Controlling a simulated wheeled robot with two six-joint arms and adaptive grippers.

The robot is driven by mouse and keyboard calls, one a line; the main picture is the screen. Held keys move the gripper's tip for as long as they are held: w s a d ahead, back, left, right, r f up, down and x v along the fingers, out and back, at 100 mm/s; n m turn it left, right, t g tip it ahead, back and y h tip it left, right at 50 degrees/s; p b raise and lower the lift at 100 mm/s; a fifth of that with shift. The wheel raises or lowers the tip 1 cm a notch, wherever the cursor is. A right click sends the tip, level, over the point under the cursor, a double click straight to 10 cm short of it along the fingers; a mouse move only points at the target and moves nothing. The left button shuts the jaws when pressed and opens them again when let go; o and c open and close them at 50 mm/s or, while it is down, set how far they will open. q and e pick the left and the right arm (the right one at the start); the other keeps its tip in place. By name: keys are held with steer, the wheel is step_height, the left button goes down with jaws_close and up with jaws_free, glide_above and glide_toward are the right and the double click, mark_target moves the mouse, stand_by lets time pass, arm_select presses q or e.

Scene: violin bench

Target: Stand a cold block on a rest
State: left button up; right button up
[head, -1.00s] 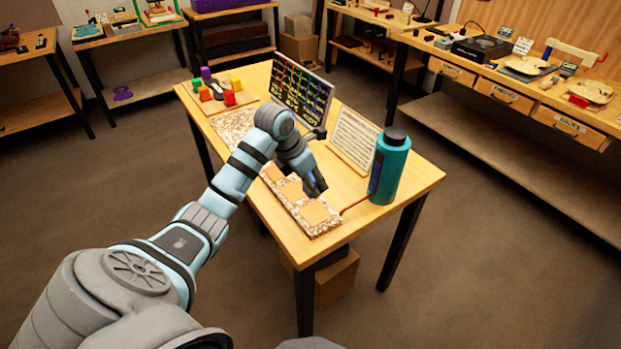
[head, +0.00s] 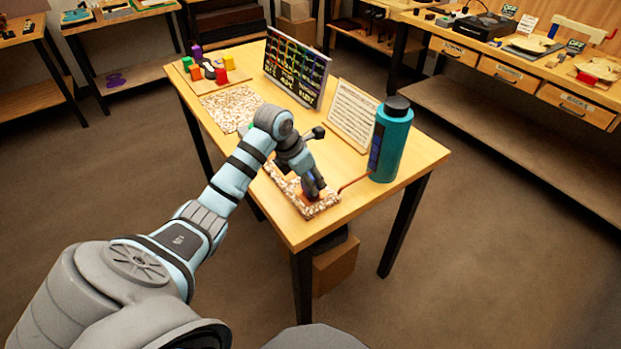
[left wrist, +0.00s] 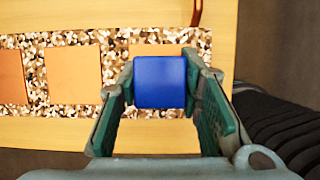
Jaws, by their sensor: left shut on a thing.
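My left gripper (head: 313,187) is over the near right end of a speckled strip (head: 327,206) on the wooden table. It is shut on a blue block (left wrist: 160,82), which shows between the two finger pads in the left wrist view. The strip bears square orange rests (left wrist: 73,78) in a row. The block is in front of the rightmost orange rest (left wrist: 155,50) and covers part of it in the left wrist view. I cannot tell whether they touch. The fingers largely hide the block in the head view. My right gripper is not in view.
A teal bottle (head: 391,140) with a dark cap stands right of the gripper; a thin reddish line runs from it to the strip. A written sheet (head: 354,115) and a colour chart (head: 296,70) stand behind. Several coloured blocks sit on a board (head: 205,84) at the far end.

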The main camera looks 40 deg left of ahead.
arm_select(q)
steer(key=shift+f+b, duration=0.3)
steer(key=shift+f, duration=0.1)
steer(key=o, duration=1.2)
steer(key=v, duration=1.2)
steer(key=shift+a, duration=0.1)
